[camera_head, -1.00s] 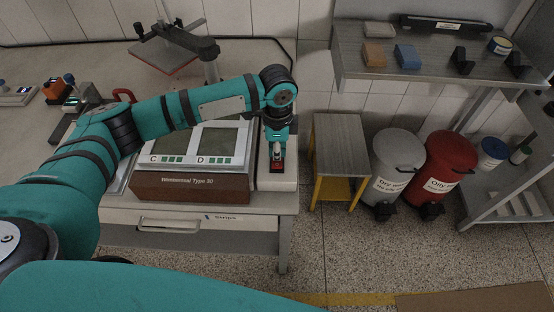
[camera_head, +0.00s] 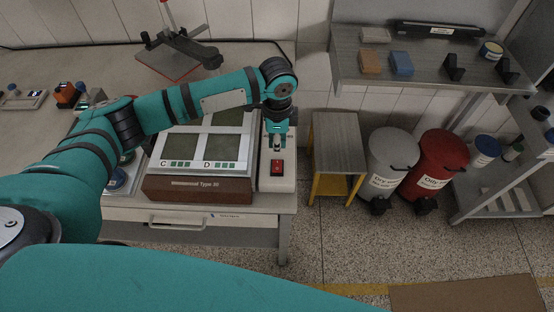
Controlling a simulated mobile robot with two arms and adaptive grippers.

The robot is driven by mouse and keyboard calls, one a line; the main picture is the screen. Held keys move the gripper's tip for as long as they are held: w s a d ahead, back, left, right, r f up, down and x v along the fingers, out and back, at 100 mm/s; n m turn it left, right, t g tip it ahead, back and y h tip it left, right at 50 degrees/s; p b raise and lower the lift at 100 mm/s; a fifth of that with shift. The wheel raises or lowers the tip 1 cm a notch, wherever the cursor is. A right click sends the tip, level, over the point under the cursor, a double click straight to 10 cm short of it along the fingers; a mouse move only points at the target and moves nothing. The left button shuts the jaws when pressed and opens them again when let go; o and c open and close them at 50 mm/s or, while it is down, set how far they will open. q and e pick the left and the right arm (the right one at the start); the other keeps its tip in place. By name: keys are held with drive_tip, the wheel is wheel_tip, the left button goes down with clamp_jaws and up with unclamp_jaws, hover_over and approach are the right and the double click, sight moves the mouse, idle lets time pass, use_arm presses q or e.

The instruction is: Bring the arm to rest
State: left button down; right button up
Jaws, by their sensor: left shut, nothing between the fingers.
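My left arm, teal with dark joints, reaches in from the left over the workbench (camera_head: 262,229). My left gripper (camera_head: 277,146) points down at the arm's end, shut and empty. It is just behind and above a red switch (camera_head: 277,167) on a white panel (camera_head: 276,184), with a visible gap between them. The brown-fronted box labelled Westmessal Type 30 (camera_head: 197,189), with sections marked C and D on its sloped top, stands to the left of the gripper. My right gripper is not in view.
A stand with a reddish plate (camera_head: 168,62) is at the back of the bench. To the right are a small yellow-legged table (camera_head: 338,145), a grey bin (camera_head: 389,160), a red bin (camera_head: 434,163) and a metal shelf (camera_head: 430,70) with several items. Speckled floor lies open in front.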

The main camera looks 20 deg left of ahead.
use_arm(q)
drive_tip(key=shift+r, duration=0.35)
drive_tip(key=shift+f, duration=0.1)
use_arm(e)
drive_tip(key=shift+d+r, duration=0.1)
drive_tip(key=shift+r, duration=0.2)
